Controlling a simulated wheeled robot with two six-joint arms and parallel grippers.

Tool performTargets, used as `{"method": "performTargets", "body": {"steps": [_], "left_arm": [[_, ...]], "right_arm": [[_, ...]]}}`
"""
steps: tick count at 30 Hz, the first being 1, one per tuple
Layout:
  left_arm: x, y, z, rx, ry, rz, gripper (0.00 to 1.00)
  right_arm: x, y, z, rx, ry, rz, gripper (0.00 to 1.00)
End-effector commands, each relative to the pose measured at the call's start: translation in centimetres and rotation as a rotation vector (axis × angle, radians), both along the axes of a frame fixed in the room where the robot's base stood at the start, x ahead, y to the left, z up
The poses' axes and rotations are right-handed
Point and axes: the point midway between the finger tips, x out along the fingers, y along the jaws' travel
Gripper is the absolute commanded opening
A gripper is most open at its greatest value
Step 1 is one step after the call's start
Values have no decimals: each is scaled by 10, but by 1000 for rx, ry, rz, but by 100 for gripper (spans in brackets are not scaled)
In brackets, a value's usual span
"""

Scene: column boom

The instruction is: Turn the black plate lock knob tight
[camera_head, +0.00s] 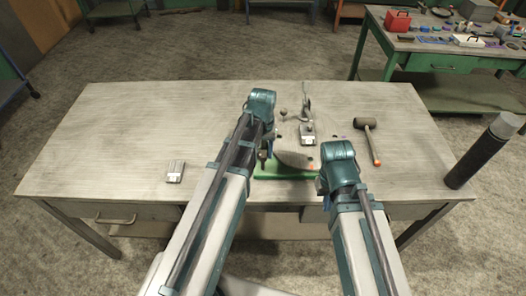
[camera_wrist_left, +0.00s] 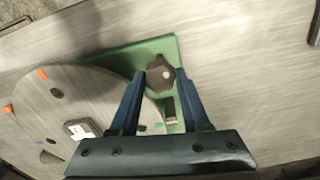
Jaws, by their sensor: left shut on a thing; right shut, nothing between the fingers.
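The black plate lock knob (camera_wrist_left: 160,76) shows in the left wrist view, between the tips of my left gripper (camera_wrist_left: 165,82), whose blue fingers are shut on it. The knob sits at the corner of a green base (camera_wrist_left: 150,52), beside a round grey plate (camera_wrist_left: 100,100) with small coloured marks. In the head view my left gripper (camera_head: 265,150) reaches down at the left side of the green base (camera_head: 285,178), and the arm hides the knob. My right gripper (camera_head: 322,186) is shut and empty by the base's right end, partly hidden by its own wrist.
A mallet (camera_head: 367,138) lies right of the base on the workbench (camera_head: 110,140). A small pale block (camera_head: 175,171) lies at the left front. A dark cylinder (camera_head: 485,150) stands at the right edge. The bench's left side is mostly clear.

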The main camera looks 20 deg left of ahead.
Motion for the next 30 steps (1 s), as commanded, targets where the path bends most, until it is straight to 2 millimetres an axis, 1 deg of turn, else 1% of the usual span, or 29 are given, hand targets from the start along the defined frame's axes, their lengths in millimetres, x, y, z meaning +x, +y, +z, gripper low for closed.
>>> {"method": "performTargets", "body": {"steps": [6,15,24,30], "left_arm": [[0,0,0,0,0,-204,0],[0,0,0,0,1,-444,0],[0,0,0,0,1,-594,0],[0,0,0,0,1,-638,0]], "right_arm": [[0,0,0,0,0,0,0],[0,0,0,0,0,0,0],[0,0,0,0,0,0,0],[0,0,0,0,0,0,0]]}}
